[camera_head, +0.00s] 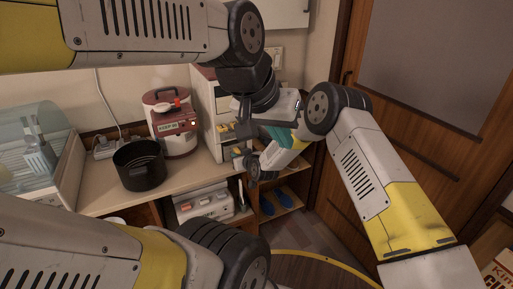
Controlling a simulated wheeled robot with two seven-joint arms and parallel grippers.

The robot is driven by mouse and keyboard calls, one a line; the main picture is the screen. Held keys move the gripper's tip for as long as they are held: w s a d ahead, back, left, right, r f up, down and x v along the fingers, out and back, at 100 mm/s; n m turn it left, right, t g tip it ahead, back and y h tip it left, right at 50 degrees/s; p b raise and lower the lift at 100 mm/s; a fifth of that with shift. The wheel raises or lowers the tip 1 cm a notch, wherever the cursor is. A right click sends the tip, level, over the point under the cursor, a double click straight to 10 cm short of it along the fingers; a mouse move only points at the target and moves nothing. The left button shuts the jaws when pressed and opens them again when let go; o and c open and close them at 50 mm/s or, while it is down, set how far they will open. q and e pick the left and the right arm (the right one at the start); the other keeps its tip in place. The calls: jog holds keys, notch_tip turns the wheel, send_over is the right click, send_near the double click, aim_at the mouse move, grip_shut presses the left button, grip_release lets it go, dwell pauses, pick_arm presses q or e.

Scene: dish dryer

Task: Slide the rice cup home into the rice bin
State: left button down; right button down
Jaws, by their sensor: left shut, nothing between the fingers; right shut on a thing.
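The rice bin appears to be the tall white unit (206,108) with a reddish upper edge, standing on the counter right of the rice cooker. The two wrists cross close together in front of the bin.
A red and white rice cooker (172,139) and a black pot (139,172) stand on the counter (102,192). A clear-lidded dish dryer (33,145) is at the left. A white appliance (205,204) sits below. Wooden doors (449,187) close off the right.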

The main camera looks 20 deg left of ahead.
jog(key=c, duration=1.2)
grip_release()
